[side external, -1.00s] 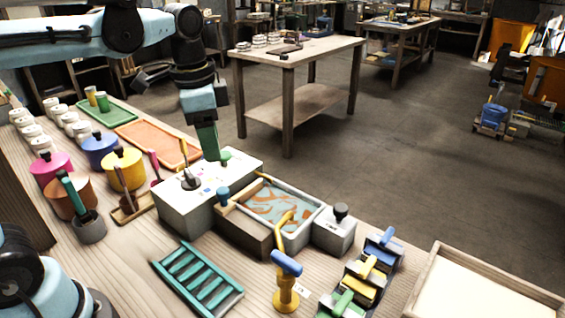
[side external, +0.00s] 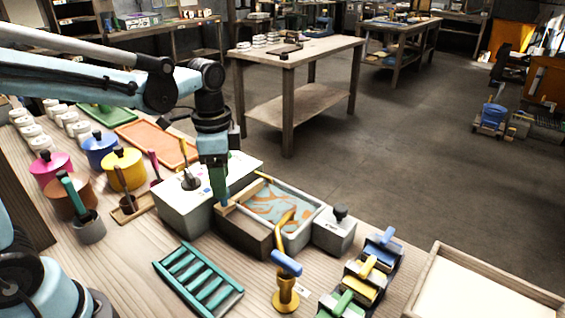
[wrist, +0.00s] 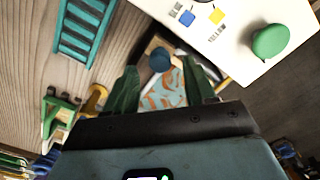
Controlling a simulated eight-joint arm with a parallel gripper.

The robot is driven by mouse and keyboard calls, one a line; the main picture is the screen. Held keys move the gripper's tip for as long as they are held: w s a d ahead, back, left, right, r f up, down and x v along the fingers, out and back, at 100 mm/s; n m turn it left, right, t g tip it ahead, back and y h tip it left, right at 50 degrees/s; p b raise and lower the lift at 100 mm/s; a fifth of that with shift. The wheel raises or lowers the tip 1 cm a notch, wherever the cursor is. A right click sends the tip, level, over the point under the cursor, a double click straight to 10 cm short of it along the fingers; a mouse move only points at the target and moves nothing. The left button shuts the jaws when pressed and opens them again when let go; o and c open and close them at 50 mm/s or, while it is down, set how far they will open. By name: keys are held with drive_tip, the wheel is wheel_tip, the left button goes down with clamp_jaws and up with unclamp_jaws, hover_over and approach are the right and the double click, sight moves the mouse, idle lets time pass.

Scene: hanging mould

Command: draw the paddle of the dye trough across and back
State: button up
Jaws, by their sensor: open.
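The dye trough (side external: 246,237) holds a marbled teal and orange bath. Its paddle (side external: 246,195) is a pale wooden bar lying across the trough's left end. A blue knob (wrist: 160,60) stands on the paddle; in the side view my gripper hides it. My gripper (side external: 220,201) is over that left end, pointing down. In the wrist view, its green fingers (wrist: 160,72) are apart, with the knob showing between and a little beyond their tips. Whether the fingers touch the knob I cannot tell.
A white box (side external: 184,212) with a green button (wrist: 271,41) stands left of the trough. A grey block (side external: 335,235) with a black knob is at its right. A yellow post (side external: 286,290) with a blue handle and a teal rack (side external: 198,281) are in front.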

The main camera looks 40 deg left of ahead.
sight(242, 196)
drive_tip(key=shift+f, duration=1.3)
clamp_jaws()
